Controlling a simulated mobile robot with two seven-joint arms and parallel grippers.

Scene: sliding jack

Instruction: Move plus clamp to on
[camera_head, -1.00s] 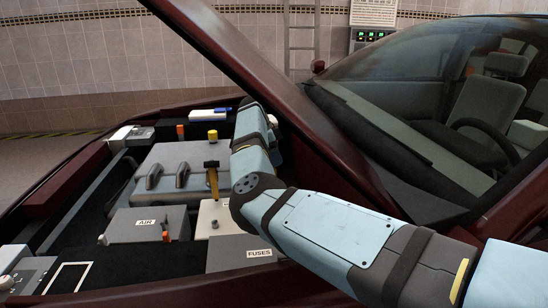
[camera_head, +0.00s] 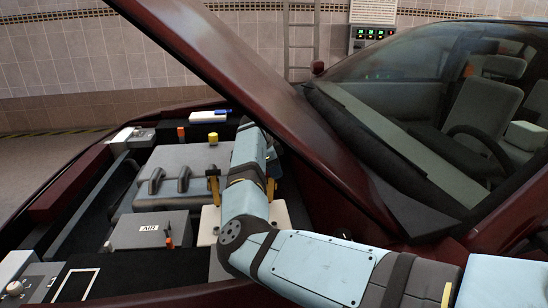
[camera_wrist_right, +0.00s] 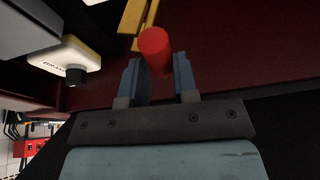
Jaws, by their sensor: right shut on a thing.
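In the right wrist view my right gripper (camera_wrist_right: 157,66) is shut on a red cylinder (camera_wrist_right: 154,45), which stands up between its two blue-grey fingers. The cylinder looks like the handle of the plus clamp; the rest of the clamp is hidden. In the head view my right forearm (camera_head: 248,190) reaches over the engine bay, and the fingers and red cylinder are hidden. A yellow bar (camera_wrist_right: 138,20) shows behind the cylinder in the wrist view. A yellow upright (camera_head: 214,183) stands left of my forearm in the head view. My left gripper is not in view.
The raised maroon hood (camera_head: 235,80) slants close beside my arm. A grey engine cover (camera_head: 165,185) and AIR box (camera_head: 150,230) lie to the left. A pale block (camera_head: 207,225) sits partly behind my arm. A white reservoir (camera_wrist_right: 65,55) is near the gripper in the wrist view.

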